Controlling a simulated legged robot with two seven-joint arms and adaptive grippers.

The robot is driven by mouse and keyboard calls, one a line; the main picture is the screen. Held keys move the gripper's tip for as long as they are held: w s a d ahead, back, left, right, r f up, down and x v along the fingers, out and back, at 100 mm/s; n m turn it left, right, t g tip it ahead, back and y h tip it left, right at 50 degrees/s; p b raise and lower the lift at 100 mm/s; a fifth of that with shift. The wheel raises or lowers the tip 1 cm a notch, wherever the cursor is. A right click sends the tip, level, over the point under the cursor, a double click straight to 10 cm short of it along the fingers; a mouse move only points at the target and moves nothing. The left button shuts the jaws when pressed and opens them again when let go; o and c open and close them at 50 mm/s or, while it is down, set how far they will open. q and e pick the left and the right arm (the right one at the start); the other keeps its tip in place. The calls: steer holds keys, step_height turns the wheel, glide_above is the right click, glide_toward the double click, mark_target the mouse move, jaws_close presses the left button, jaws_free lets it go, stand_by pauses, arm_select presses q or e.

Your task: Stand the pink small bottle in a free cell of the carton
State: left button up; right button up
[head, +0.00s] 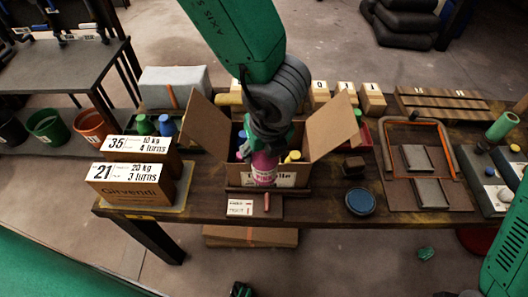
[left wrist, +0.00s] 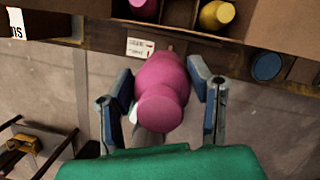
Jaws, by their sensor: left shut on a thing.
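The pink small bottle (head: 264,169) is held in my left gripper (head: 262,147), whose arm comes down from the top. In the left wrist view the bottle (left wrist: 162,88) lies between the two fingers of the gripper (left wrist: 165,90). The open carton (head: 333,125) stands on the table with its flaps spread. In the head view the bottle overlaps the carton's front wall. In the left wrist view it is apart from the carton cells at the top. A yellow bottle (head: 293,156) and a blue one (head: 242,135) show in the carton; my arm hides part of its inside.
Two labelled boxes (head: 130,190) stand left of the carton. A small card (head: 240,208) lies in front of it. A blue round lid (head: 360,201) and a dark block (head: 354,166) lie to its right. A tray with an orange rod (head: 425,190) is farther right.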

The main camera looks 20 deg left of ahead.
arm_select(q)
steer(key=w+a+f+p, duration=0.2)
steer(key=w, duration=0.7)
steer(key=shift+w, duration=0.3)
arm_select(e)
steer(key=shift+w+d+r, duration=0.1)
steer(key=shift+d+r, duration=0.1)
steer(key=shift+r, duration=1)
arm_select(q)
steer(key=shift+d+r, duration=0.1)
steer(key=shift+d, duration=0.1)
arm_select(e)
steer(key=shift+d+f, duration=0.1)
steer(key=shift+d, duration=0.2)
arm_select(q)
steer(key=shift+d+f, duration=0.1)
steer(key=shift+f, duration=0.1)
arm_select(e)
steer(key=shift+f, duration=0.15)
